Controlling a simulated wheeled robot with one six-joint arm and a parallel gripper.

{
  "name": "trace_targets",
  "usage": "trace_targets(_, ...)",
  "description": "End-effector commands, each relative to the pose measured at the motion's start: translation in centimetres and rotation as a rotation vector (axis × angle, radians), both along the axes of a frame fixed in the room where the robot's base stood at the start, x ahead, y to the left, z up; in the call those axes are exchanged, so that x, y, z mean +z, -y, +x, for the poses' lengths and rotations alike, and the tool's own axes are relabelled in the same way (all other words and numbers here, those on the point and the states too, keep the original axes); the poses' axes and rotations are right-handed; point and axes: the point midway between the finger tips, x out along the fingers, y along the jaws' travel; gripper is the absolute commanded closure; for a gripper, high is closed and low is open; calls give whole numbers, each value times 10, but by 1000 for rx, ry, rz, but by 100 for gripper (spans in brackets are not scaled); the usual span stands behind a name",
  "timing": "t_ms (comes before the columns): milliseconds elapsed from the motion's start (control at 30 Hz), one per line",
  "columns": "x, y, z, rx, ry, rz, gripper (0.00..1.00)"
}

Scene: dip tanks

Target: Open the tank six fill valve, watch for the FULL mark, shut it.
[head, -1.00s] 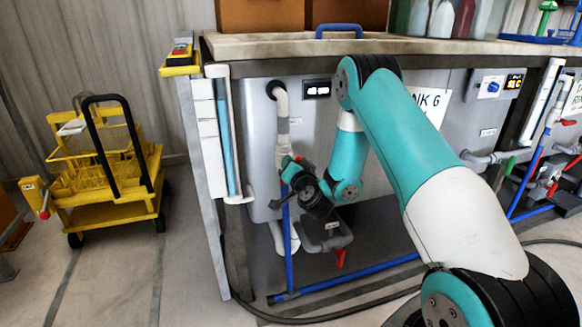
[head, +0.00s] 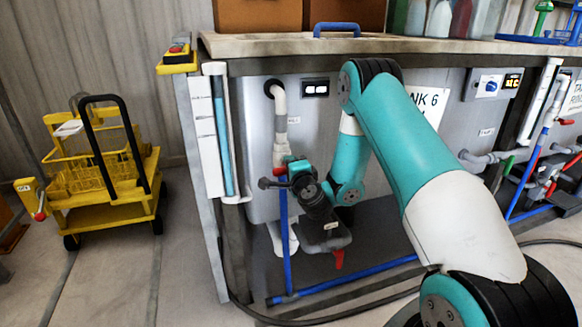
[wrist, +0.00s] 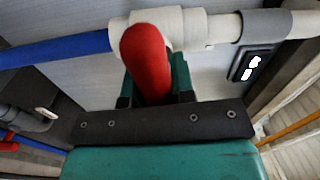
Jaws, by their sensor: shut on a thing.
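The tank six fill valve joins a blue pipe (head: 287,245) to a white pipe (head: 280,120) on the tank front. Its red handle (wrist: 146,62) shows in the wrist view, standing out from the white valve body (wrist: 185,28) across the pipe line. My gripper (wrist: 153,92) is shut on this handle; in the head view my gripper (head: 287,171) is at the valve and mostly hides it. A sight tube (head: 222,130) with blue in it stands at the tank's left edge beside a white strip (head: 205,140). I cannot read a FULL mark.
The TANK 6 sign (head: 428,103) is partly behind my arm. A small display (head: 315,88) is lit. Another red handle (head: 338,259) is low, right of the blue pipe. A yellow trolley (head: 110,205) stands left, with clear floor between it and the tank.

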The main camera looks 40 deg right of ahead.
Motion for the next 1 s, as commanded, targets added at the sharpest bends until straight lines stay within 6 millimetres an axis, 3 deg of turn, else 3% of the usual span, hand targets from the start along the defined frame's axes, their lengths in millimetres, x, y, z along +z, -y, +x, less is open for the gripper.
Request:
trace_targets(733, -3, 1, -2, -3, 21, 91, 100)
trace_targets(767, -3, 1, -2, -3, 21, 91, 74)
trace_targets(867, -3, 1, -1, -3, 21, 89, 51)
trace_targets(1000, -2, 1, -1, -2, 22, 87, 51)
